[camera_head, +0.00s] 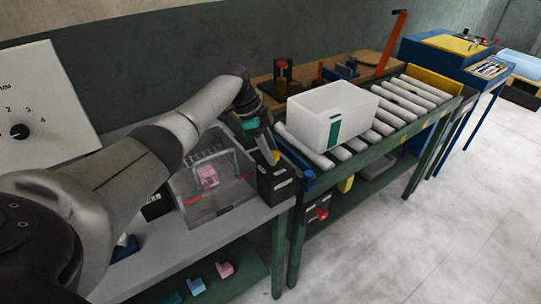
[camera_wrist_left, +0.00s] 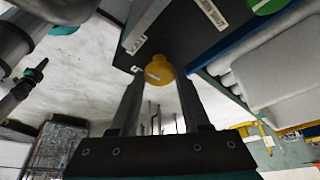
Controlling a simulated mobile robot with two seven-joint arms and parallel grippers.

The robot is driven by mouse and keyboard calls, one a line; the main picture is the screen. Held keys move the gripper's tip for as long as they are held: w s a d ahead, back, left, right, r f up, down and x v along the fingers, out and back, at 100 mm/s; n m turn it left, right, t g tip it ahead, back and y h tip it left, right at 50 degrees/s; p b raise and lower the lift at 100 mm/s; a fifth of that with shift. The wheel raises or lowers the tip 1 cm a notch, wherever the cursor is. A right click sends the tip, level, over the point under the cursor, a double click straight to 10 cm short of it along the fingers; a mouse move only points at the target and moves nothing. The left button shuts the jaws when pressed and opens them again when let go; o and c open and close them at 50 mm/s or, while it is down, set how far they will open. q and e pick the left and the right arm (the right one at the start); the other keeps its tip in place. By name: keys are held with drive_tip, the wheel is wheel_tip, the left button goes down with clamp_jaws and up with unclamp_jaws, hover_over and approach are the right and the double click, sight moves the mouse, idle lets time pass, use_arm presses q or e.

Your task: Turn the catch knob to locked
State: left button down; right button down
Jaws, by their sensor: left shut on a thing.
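The catch knob (camera_head: 274,158) is yellow and sits on top of a black box (camera_head: 276,186) at the right end of the grey bench. In the left wrist view the yellow knob (camera_wrist_left: 158,70) lies between the fingertips, with the black box (camera_wrist_left: 185,30) behind it. Pale labels on the box are too small to read surely. My left gripper (camera_head: 268,149) reaches down from above and is shut on the knob (camera_wrist_left: 158,72). The knob's pointing direction is hard to tell. My right gripper is not in view.
A clear box (camera_head: 215,208) with a pink block (camera_head: 208,176) stands left of the black box. A roller conveyor (camera_head: 400,105) carrying a white bin (camera_head: 318,112) is close on the right. A white dial panel (camera_head: 45,95) stands at the left.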

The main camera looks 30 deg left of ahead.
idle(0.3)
use_arm(q)
drive_tip(key=shift+c, duration=1.8)
unclamp_jaws()
drive_tip(key=v, duration=1.5)
drive_tip(key=shift+r, duration=0.1)
